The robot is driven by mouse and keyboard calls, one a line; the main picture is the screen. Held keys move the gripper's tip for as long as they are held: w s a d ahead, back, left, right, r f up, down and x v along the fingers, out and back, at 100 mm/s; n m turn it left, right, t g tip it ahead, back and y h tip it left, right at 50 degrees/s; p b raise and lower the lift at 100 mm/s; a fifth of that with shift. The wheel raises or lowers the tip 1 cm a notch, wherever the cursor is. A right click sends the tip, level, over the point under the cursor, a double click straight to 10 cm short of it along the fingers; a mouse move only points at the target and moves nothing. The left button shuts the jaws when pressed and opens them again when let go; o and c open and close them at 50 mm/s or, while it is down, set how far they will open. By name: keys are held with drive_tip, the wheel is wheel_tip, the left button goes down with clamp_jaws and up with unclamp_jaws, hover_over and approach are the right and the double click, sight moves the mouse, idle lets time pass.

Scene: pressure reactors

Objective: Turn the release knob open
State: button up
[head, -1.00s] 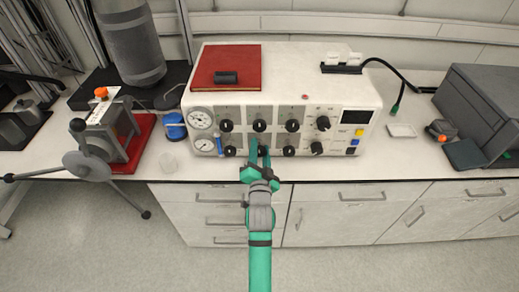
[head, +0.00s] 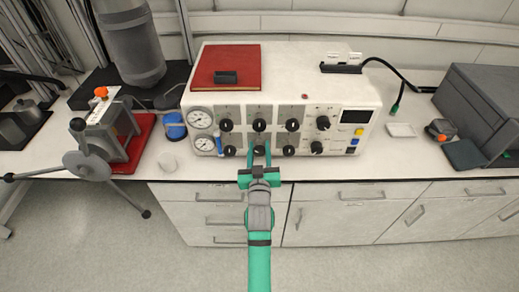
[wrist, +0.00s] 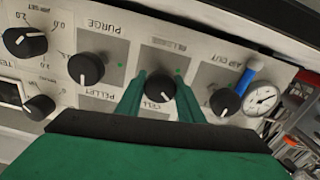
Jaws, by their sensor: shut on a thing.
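The release knob (wrist: 161,86) is a round black knob with a white pointer line, in the lower row of the control box's front. Inverted lettering that looks like "RELEASE" is above it in the wrist view. My gripper (head: 260,148) has teal fingers, one on each side of this knob. In the wrist view my gripper (wrist: 160,88) is shut on it.
Similar black knobs sit close on both sides, the PURGE knob (wrist: 86,68) and another knob (wrist: 225,102). A blue tube (wrist: 250,70) and a gauge (wrist: 262,99) are beyond. A red book (head: 226,68) lies on the control box (head: 285,62). The counter edge runs just below.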

drive_tip(key=n, duration=1.3)
drive_tip(key=shift+a, duration=0.1)
drive_tip(key=shift+n, duration=0.4)
drive_tip(key=o, duration=1.1)
drive_tip(key=shift+c, duration=0.2)
drive_tip(key=s, duration=1)
drive_tip(key=shift+s, duration=0.4)
drive_tip(key=shift+f, duration=0.1)
